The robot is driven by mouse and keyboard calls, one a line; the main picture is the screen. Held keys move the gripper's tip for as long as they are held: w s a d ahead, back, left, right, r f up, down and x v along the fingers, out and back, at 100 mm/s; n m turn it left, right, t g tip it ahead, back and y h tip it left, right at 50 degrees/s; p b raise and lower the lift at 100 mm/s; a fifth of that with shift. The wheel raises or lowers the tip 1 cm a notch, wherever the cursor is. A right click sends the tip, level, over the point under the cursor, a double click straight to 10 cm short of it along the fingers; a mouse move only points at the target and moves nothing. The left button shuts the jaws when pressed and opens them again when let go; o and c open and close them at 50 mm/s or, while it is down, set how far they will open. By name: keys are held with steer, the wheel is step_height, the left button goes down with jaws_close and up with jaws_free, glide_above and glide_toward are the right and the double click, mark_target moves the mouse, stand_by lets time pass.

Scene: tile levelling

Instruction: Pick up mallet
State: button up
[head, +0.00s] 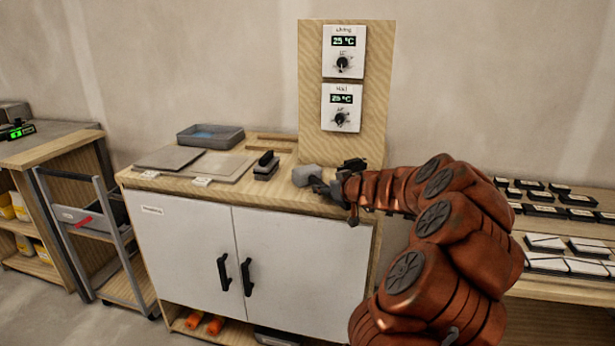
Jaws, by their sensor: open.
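The mallet (307,175) shows as a pale grey block-shaped head on the wooden top of the white cabinet (275,195), near its front edge and right of the middle. Its handle is not clearly seen; it is hidden by or blends with the dark gripper parts. My gripper (335,186) is open, just right of the mallet head and low over the cabinet top. My copper-coloured arm reaches in from the lower right. I cannot tell whether the fingers touch the mallet or stand around its handle.
Left of the mallet are a black-and-grey block tool (266,165), flat grey tiles (217,166) and a grey tray (210,136). A wooden panel (358,118) with two thermostats rises behind. A shelf of tile samples (560,243) is at right, a cart (100,230) at left.

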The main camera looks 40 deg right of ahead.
steer(key=shift+w+f, duration=0.1)
steer(key=shift+w, duration=0.1)
jaws_close()
stand_by(0.4)
